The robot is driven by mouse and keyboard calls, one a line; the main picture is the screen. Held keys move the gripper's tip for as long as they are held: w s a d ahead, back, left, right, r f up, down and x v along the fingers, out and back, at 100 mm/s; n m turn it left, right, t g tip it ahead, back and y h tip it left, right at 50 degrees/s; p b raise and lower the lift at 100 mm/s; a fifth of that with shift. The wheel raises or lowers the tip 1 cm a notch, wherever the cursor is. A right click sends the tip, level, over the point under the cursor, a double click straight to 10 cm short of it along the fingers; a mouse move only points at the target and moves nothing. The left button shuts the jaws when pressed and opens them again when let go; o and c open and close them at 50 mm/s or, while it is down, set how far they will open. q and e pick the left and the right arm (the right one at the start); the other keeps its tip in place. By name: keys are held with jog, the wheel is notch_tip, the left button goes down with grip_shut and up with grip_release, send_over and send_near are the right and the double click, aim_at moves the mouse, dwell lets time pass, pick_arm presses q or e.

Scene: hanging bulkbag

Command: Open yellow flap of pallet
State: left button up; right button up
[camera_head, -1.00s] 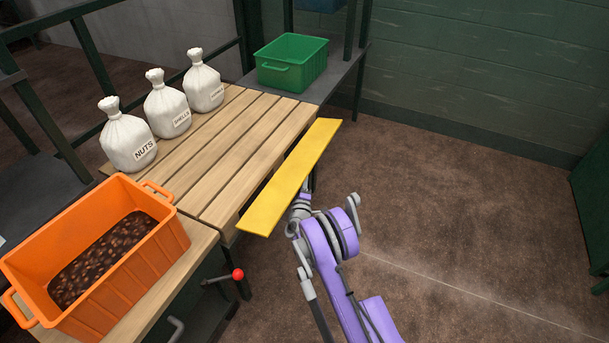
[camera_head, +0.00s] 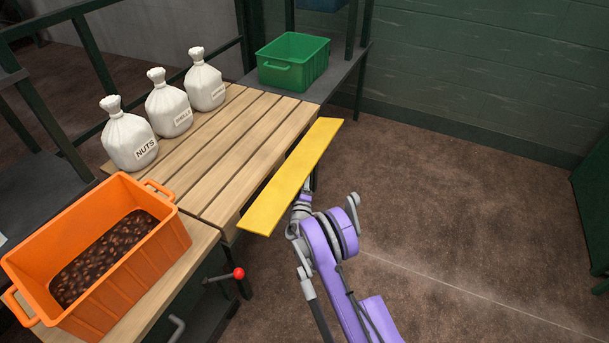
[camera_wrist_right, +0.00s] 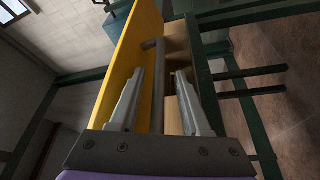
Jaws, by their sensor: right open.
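The yellow flap (camera_head: 292,180) is a long flat panel along the right edge of the wooden slatted pallet (camera_head: 222,150). In the head view it lies roughly level with the slats. My right arm reaches up under it, and its gripper is hidden there. In the right wrist view the yellow flap (camera_wrist_right: 136,62) rises along the left side of my open right gripper (camera_wrist_right: 157,82). A dark bent bar (camera_wrist_right: 158,85) shows between the two fingers; I cannot tell whether either finger touches it. My left gripper is not in view.
White tied sacks (camera_head: 128,138) stand along the pallet's left side. An orange crate (camera_head: 150,262) of brown nuts is at the front left. A lever with a red knob (camera_head: 239,273) sticks out below. A green crate (camera_head: 292,62) is behind. The floor at right is clear.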

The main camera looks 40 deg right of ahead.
jog(key=p+v, duration=0.1)
jog(key=v, duration=0.9)
jog(key=shift+a, duration=0.1)
